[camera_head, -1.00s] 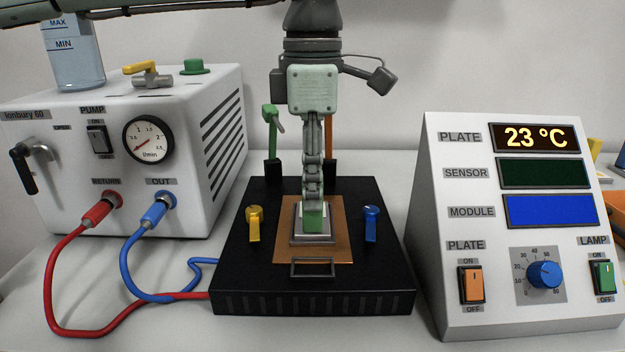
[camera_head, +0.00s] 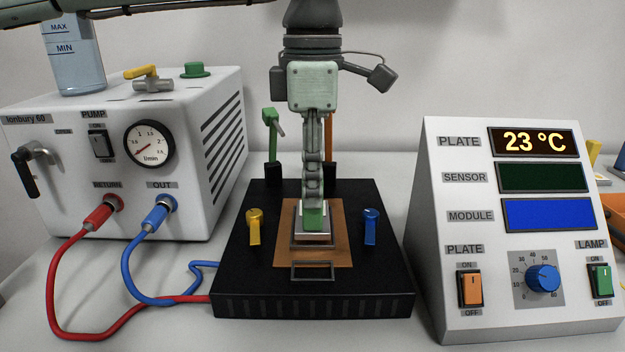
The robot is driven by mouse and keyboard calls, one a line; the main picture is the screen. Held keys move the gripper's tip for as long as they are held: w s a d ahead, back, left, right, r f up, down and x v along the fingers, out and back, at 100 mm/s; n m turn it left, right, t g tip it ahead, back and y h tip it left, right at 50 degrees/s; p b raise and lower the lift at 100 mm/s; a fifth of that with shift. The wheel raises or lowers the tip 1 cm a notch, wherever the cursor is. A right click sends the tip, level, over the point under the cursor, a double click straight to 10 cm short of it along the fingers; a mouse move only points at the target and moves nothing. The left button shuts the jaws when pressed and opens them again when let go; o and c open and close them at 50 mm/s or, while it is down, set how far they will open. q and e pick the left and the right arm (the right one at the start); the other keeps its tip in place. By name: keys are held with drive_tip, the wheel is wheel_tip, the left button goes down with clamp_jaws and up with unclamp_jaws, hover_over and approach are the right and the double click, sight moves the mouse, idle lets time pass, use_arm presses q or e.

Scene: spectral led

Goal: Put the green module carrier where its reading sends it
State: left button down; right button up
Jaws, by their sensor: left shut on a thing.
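My left gripper (camera_head: 313,196) points straight down over the black base (camera_head: 230,260) and is shut on the green module carrier (camera_head: 314,217). The carrier shows as a small green block with a grey metal plate around it, over the copper-coloured plate (camera_head: 338,255). The fingers hide part of it, and I cannot tell whether it touches the copper plate. The display box (camera_head: 440,300) shows 23 °C on its PLATE display (camera_head: 534,142). Its SENSOR display (camera_head: 541,178) and MODULE display (camera_head: 548,215) show no text. My right gripper is not in view.
Yellow (camera_head: 254,228) and blue (camera_head: 371,226) clamps flank the copper plate. A green lever (camera_head: 271,135) stands behind. The pump (camera_head: 75,205) is at left, with red (camera_head: 55,285) and blue (camera_head: 127,268) hoses to the base. The display box stands close on the right.

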use_arm(q)
drive_tip(key=shift+r+p, duration=0.7)
drive_tip(key=shift+r, duration=0.35)
drive_tip(key=shift+r+p, duration=0.3)
drive_tip(key=shift+r, duration=0.05)
